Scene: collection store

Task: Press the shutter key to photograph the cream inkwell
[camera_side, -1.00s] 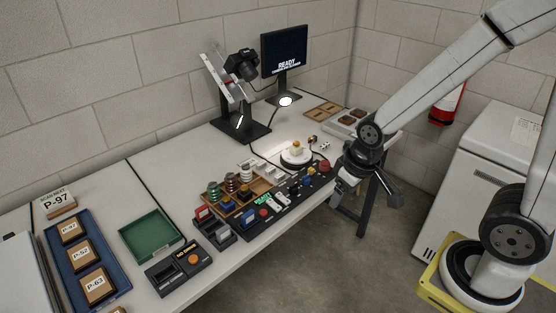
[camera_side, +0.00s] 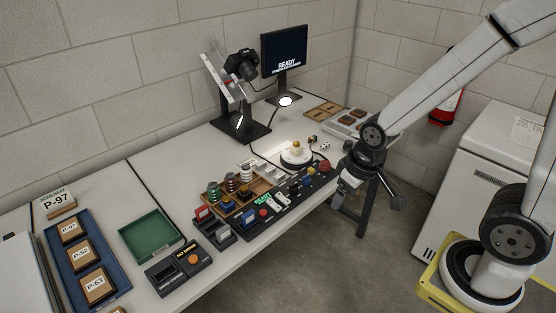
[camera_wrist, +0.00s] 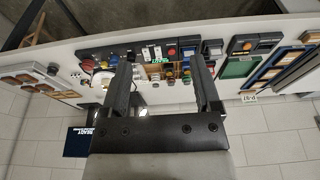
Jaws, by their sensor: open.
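The cream inkwell (camera_side: 297,146) sits on a round white turntable (camera_side: 296,160) under the camera stand and lamp. A dark control panel (camera_side: 284,200) with keys, switches and a red round button at each end runs along the table's front edge. I cannot read which key is the shutter key. My gripper (camera_side: 345,188) is in front of the table's edge, right of the panel, and touches nothing visible. In the wrist view my gripper (camera_wrist: 163,78) is open and empty, its two fingers apart, with the panel (camera_wrist: 140,52) beyond them.
The black camera (camera_side: 240,66) is on a stand at the back, beside a monitor (camera_side: 284,50) reading READY. A wooden rack of bottles and coloured blocks stands behind the panel. A green tray (camera_side: 150,236) and a blue tray (camera_side: 104,298) are at left. A white cabinet stands at right.

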